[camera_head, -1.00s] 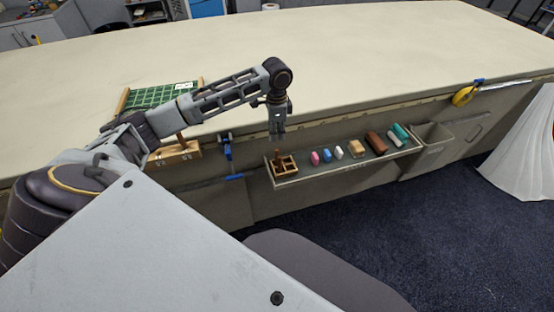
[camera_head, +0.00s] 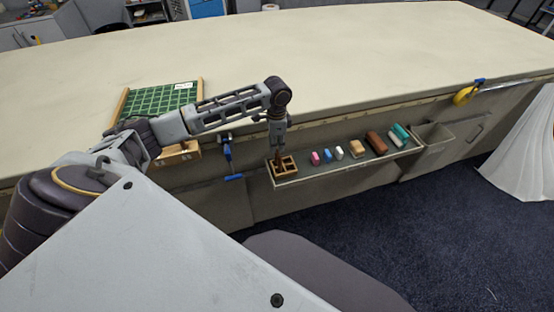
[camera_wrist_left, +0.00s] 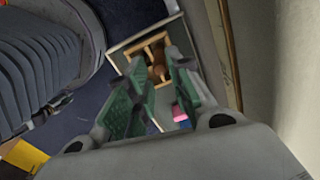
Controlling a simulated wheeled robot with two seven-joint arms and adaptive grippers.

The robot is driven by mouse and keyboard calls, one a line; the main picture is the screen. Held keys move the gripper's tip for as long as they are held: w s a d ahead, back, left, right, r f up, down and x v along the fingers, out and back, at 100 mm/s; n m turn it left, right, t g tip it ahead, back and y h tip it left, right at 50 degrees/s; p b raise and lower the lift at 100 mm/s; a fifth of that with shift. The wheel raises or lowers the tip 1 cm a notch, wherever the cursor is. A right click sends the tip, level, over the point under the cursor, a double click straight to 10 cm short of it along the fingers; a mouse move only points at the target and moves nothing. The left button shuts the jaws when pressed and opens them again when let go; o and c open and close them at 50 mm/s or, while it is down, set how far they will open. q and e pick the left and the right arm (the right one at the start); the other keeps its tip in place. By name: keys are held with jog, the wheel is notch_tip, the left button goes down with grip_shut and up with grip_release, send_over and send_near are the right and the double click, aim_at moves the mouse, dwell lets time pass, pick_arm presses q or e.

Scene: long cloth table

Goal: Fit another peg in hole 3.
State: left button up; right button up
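A small divided wooden box (camera_head: 291,166) sits at the left end of the narrow tray below the table edge. A brown peg stands in it; the peg (camera_wrist_left: 158,73) shows between my fingers in the left wrist view. My left gripper (camera_head: 279,150) points down over the box, its tips low around the peg's upper part. It looks open, with a gap between the fingers (camera_wrist_left: 160,68); I cannot tell whether they touch the peg. A wooden block (camera_head: 178,156) with small markings is fixed at the table's front, partly hidden behind my left arm. Its hole numbers are unreadable. My right gripper is out of view.
The narrow tray (camera_head: 310,172) also holds a pink piece (camera_head: 315,158), blue and white pieces, a tan block, a brown block (camera_head: 376,143) and teal items. A blue-handled tool (camera_head: 229,160) hangs left of it. A green gridded board (camera_head: 160,99) lies on the mostly clear table.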

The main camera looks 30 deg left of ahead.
pick_arm(q)
jog(key=shift+f, duration=0.5)
notch_tip(320, 180, down, 3)
jog(key=shift+r, duration=0.1)
jog(key=shift+f, duration=0.55)
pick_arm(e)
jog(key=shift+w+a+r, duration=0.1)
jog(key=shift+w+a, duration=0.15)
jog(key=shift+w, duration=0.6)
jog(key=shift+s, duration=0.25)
pick_arm(q)
jog(key=shift+c, duration=0.3)
grip_shut()
